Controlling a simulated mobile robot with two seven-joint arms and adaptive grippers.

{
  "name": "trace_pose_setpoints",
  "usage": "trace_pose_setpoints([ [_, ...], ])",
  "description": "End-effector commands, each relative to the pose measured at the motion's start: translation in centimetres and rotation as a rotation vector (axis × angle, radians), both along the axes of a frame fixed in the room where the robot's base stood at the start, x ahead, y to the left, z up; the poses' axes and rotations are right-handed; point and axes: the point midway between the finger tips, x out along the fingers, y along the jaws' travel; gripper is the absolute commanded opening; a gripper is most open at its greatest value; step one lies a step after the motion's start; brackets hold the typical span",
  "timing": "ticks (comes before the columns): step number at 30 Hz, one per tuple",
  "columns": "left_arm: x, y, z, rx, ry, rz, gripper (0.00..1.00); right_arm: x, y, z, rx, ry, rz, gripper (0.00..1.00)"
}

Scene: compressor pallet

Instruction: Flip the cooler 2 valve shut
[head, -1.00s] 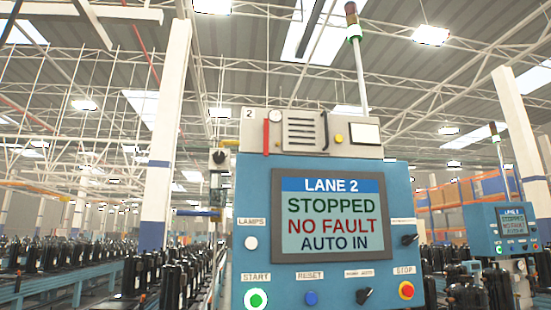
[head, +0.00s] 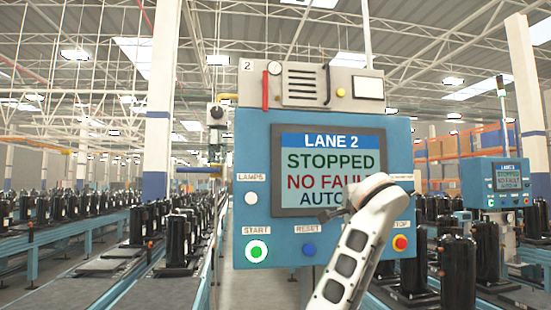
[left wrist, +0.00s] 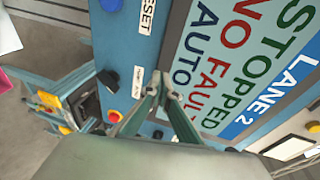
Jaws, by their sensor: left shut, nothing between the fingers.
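A grey box (head: 310,88) marked 2 sits on top of the blue Lane 2 panel. It has a round gauge, and a red upright lever (head: 265,90) at its left, the likely cooler 2 valve; its label is not readable. My arm crosses the lower right of the panel in the head view, where its gripper is not clear. In the left wrist view my left gripper (left wrist: 163,80) is shut and empty, in front of the screen (left wrist: 215,55) near its AUTO line, well below the lever. The right gripper is not in view.
The blue panel (head: 256,140) has a green start button (head: 257,251), a blue reset button (head: 309,249) and a red stop button (head: 400,243). Conveyor lanes with black compressors (head: 178,235) lie on both sides. A second panel (head: 490,170) stands at right.

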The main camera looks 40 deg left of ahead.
Motion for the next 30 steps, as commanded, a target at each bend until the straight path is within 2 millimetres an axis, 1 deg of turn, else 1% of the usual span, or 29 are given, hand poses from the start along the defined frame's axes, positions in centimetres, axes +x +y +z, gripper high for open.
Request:
trace_pose_setpoints([
  [1,-1.4,0.3,4.6,0.022,-0.018,0.026,0.0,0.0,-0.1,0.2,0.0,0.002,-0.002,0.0],
  [2,-2.3,0.5,6.8,0.035,-0.022,0.042,0.0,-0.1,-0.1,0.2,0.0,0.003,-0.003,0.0],
  [3,-3.5,0.8,9.7,0.052,-0.027,0.061,0.0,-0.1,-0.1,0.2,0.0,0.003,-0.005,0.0],
  [5,-5.3,1.2,13.8,0.075,-0.036,0.09,0.0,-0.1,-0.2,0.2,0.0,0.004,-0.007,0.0],
  [6,-6.6,1.3,16.4,0.089,-0.045,0.106,0.0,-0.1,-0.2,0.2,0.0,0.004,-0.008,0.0],
  [8,-8.5,1.5,19.9,0.107,-0.055,0.128,0.0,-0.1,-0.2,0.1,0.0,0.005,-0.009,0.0],
  [9,-9.8,1.7,22.1,0.117,-0.062,0.141,0.0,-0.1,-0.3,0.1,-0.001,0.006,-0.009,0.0],
  [12,-12.7,1.9,26.4,0.137,-0.075,0.169,0.0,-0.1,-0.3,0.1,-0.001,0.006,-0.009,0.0],
  [15,-15.0,2.1,29.2,0.149,-0.084,0.19,0.0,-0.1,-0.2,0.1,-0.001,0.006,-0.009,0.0],
  [18,-16.3,2.2,30.8,0.156,-0.089,0.202,0.0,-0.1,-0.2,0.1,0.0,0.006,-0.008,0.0],
  [21,-16.8,2.3,31.4,0.159,-0.09,0.206,0.0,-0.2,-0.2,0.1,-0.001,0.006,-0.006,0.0],
  [30,-16.8,2.3,31.4,0.159,-0.092,0.206,0.0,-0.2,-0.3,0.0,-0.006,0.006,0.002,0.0],
])
